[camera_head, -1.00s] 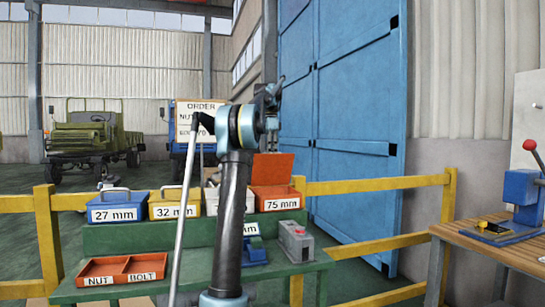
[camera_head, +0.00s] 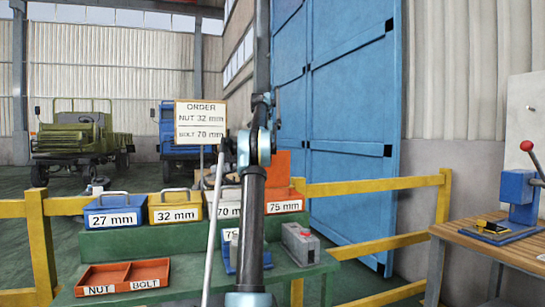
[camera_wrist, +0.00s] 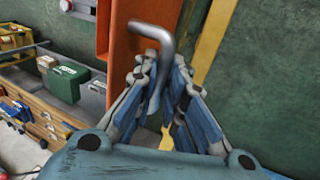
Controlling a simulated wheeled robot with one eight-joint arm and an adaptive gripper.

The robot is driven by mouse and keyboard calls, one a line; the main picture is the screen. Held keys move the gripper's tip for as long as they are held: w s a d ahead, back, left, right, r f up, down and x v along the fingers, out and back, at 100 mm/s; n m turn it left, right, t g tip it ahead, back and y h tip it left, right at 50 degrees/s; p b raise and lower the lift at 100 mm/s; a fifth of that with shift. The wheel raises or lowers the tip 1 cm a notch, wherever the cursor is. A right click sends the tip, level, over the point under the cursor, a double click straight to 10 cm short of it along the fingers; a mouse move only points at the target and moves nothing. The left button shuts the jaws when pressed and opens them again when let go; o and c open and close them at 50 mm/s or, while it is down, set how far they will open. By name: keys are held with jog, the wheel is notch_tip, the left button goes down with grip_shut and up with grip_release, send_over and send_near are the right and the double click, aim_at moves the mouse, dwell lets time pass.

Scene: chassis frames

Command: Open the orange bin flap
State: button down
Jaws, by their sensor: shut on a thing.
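The orange bin (camera_head: 286,207), labelled 75 mm, stands at the right end of the row of bins. Its orange flap (camera_head: 283,165) is raised and stands about upright, partly hidden behind my arm. In the wrist view the flap (camera_wrist: 122,45) shows as an orange panel, with its bent grey handle (camera_wrist: 152,32) between my fingers. My gripper (camera_wrist: 160,88) is shut on that handle. In the head view my arm hides the grip.
A blue bin (camera_head: 114,218), a yellow bin (camera_head: 175,213) and a partly hidden 70 mm bin (camera_head: 226,196) stand to the left. An order sign (camera_head: 200,121) is behind. An orange nut and bolt tray (camera_head: 123,291) lies in front, and a grey block (camera_head: 300,244) sits nearby.

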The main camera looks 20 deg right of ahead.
jog(key=shift+d, duration=0.1)
dwell(0.5)
jog(key=c, duration=1.7)
grip_release()
jog(key=shift+o, duration=0.2)
